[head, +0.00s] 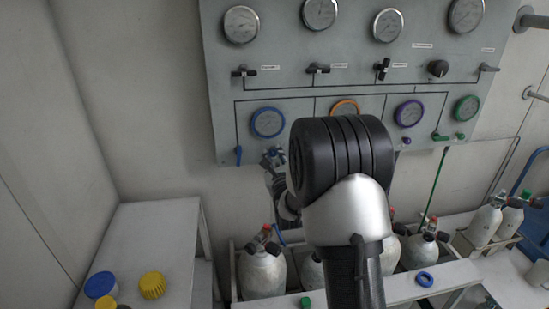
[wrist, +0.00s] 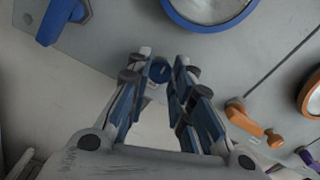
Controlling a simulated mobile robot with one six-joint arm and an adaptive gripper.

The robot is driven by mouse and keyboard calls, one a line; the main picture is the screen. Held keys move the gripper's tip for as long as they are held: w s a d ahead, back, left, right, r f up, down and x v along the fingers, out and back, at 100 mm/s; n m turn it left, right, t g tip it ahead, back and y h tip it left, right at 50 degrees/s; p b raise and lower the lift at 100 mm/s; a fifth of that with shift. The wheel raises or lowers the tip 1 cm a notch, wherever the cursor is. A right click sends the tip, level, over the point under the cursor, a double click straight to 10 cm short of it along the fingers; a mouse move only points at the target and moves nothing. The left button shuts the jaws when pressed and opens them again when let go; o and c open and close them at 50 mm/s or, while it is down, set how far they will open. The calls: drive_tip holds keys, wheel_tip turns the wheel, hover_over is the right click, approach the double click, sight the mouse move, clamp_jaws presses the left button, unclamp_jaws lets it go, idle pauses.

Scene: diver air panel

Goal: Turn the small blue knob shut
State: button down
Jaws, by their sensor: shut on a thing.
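The small blue knob (wrist: 159,70) is on the grey panel (head: 228,150), below the blue-ringed gauge (head: 267,122). My gripper (head: 274,157) reaches up to the panel's lower edge. In the wrist view my gripper (wrist: 162,78) has its two fingertips on either side of the knob, shut on it. The fingertips cover part of the knob's sides. In the head view the knob is too small and covered to make out clearly. The larger blue lever handle (head: 239,155) is to the left of the knob and also shows in the wrist view (wrist: 60,20).
An orange lever (wrist: 243,117) and small orange knob (wrist: 274,138) are right of my gripper. Grey cylinders (head: 262,272) stand in a rack below the panel. A white bench (head: 150,230) with blue and yellow caps is at left. My arm hides the panel's lower middle.

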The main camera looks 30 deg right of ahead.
drive_tip(key=shift+m, duration=0.8)
drive_tip(key=c, duration=1.4)
unclamp_jaws()
drive_tip(key=v, duration=1.2)
